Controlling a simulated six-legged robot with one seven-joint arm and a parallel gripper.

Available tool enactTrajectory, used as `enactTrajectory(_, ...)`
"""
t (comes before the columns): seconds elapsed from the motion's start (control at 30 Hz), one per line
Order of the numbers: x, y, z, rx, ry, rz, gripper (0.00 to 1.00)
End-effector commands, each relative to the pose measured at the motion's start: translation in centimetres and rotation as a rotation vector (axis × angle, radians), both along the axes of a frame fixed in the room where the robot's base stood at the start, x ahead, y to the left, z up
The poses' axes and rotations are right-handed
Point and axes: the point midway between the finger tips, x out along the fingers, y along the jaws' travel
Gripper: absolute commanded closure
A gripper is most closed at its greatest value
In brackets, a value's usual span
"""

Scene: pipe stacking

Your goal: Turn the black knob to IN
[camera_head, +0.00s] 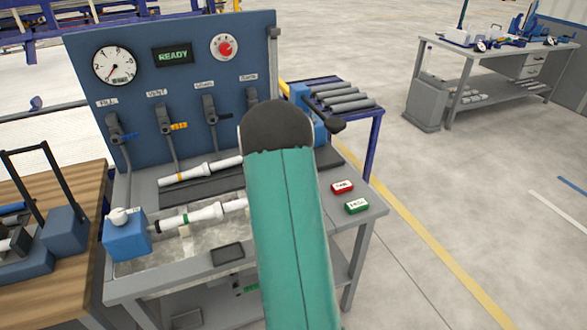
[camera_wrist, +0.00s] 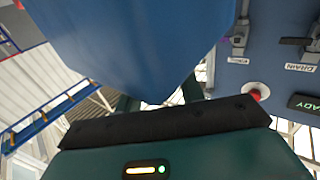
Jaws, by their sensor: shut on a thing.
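My teal arm covers the middle of the body camera view and hides my gripper there. In the wrist view, my gripper (camera_wrist: 160,102) shows as dark fingers, partly hidden behind the large blue block (camera_wrist: 135,40). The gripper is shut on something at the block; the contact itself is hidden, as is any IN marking.
The blue panel (camera_head: 140,85) carries a gauge (camera_head: 114,66), a READY display (camera_head: 173,56), a red button (camera_head: 225,47) and several levers. White pipes (camera_head: 203,172) lie on the bench. Red (camera_head: 342,187) and green (camera_head: 357,206) buttons sit right of my arm. A rack of grey pipes (camera_head: 340,97) stands behind.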

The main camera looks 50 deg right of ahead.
Motion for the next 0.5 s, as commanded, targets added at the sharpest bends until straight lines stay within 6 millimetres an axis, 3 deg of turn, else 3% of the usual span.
enactTrajectory(0.5,0.05,0.0,0.12,-0.002,-0.003,-0.144,0.84)
